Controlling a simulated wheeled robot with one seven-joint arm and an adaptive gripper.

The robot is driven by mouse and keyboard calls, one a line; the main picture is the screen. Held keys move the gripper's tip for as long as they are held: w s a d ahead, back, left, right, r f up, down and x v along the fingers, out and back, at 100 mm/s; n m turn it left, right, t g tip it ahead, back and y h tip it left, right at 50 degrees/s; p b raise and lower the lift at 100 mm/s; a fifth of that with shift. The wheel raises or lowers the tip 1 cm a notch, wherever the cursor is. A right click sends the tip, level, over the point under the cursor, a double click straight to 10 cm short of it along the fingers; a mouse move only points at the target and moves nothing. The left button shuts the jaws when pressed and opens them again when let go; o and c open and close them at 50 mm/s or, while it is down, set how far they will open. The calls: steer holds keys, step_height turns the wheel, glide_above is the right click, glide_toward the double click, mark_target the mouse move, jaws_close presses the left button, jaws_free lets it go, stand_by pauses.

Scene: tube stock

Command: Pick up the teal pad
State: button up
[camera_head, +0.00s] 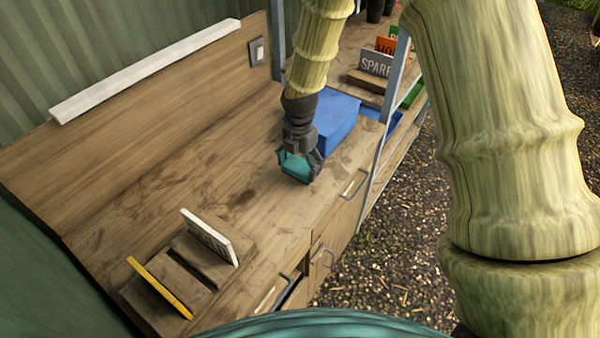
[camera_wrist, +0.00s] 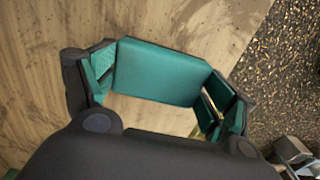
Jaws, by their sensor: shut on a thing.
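The teal pad (camera_head: 296,168) is a small block near the front part of the wooden worktop, left of a blue box. My gripper (camera_head: 299,158) reaches down over it, with a finger on either side. In the wrist view the pad (camera_wrist: 158,72) lies across between the two fingertips, and my gripper (camera_wrist: 168,78) is shut on its ends. The fingers' inner faces are teal too. I cannot tell whether the pad touches the worktop or is just above it.
A blue box (camera_head: 334,120) stands close behind my gripper. A metal shelf post (camera_head: 384,130) rises to the right. A wooden holder (camera_head: 190,262) with a white card (camera_head: 209,238) and a yellow card (camera_head: 158,288) is at the lower left. The worktop (camera_head: 170,165) between is clear.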

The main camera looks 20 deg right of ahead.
steer(key=s+a+b, duration=0.1)
steer(key=s+a, duration=0.1)
steer(key=s, duration=0.3)
steer(key=s+a+r+b, duration=0.1)
steer(key=s+a+b, duration=0.1)
steer(key=s, duration=0.3)
steer(key=s+a+b, duration=0.1)
steer(key=s+a, duration=0.1)
steer(key=s, duration=0.3)
steer(key=shift+r, duration=0.15)
steer(key=shift+w, duration=0.1)
steer(key=o, duration=0.5)
steer(key=c, duration=0.4)
steer(key=shift+d, duration=0.1)
